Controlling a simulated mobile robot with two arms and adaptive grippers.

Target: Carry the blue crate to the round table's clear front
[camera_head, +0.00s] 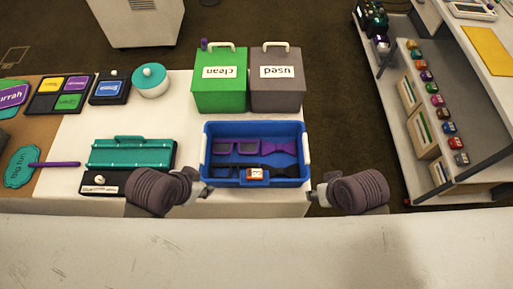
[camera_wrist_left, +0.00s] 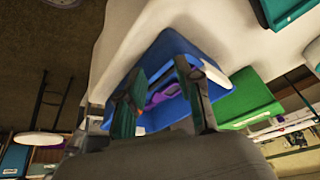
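The blue crate (camera_head: 254,127) stands on the white table (camera_head: 88,125) near its right front corner, with a white handle at each short end. It holds purple glasses (camera_head: 237,147), bow ties and a small orange labelled item (camera_head: 255,174). My left gripper (camera_head: 207,191) is just off the crate's front left corner; in the left wrist view its fingers (camera_wrist_left: 160,68) are spread, with the blue crate (camera_wrist_left: 205,62) beyond them. My right gripper (camera_head: 313,195) is off the front right corner; its finger gap is too small to tell. A round white top (camera_wrist_left: 38,138) shows in the left wrist view.
A green box (camera_head: 219,90) and a grey box (camera_head: 277,93) stand just behind the crate. A teal tray (camera_head: 131,153) lies to its left. A shelf unit (camera_head: 415,140) stands at the right, with dark floor (camera_head: 343,110) between.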

